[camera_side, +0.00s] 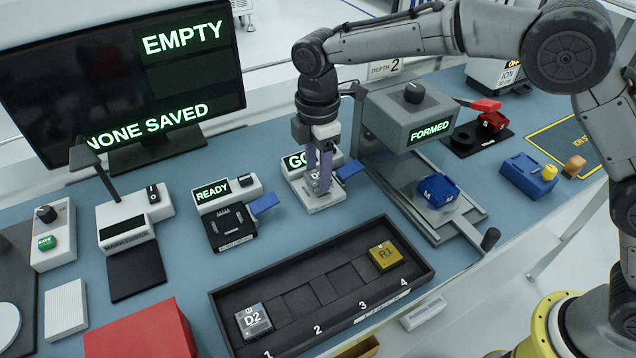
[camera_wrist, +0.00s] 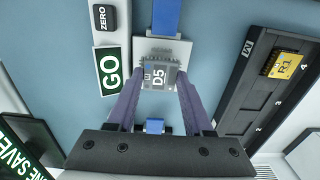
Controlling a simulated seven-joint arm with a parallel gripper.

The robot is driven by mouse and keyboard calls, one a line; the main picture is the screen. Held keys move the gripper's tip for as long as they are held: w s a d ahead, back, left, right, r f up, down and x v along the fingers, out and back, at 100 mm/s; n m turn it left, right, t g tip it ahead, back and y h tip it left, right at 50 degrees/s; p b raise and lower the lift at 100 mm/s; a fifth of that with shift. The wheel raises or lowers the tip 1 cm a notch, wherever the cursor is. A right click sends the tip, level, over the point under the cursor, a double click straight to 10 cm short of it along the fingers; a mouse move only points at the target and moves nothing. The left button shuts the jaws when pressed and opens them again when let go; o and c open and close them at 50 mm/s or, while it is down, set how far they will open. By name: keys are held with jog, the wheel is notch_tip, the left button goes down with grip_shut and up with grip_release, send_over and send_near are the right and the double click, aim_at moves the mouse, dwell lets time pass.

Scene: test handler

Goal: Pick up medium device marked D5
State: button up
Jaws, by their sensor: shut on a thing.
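The medium device marked D5 (camera_wrist: 158,77) is a grey square chip with a white label, seen in the wrist view on a pale socket plate (camera_wrist: 178,46) in front of the GO display. My gripper (camera_wrist: 158,92) has its two purple fingers on either side of the device, shut on it. In the side view my gripper (camera_side: 318,185) points straight down at the same plate (camera_side: 322,203), and its fingers mostly hide the device. I cannot tell whether the device is clear of the plate.
The GO station (camera_side: 297,165) has a blue lever (camera_side: 350,169) beside it. A black tray (camera_side: 330,287) in front holds D2 (camera_side: 253,321) in slot 1 and gold R1 (camera_side: 383,256) in slot 4. The READY station (camera_side: 228,190) stands left, the FORMED press (camera_side: 412,118) right.

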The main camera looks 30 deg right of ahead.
aim_at(318, 176)
jog(key=shift+r, duration=1.85)
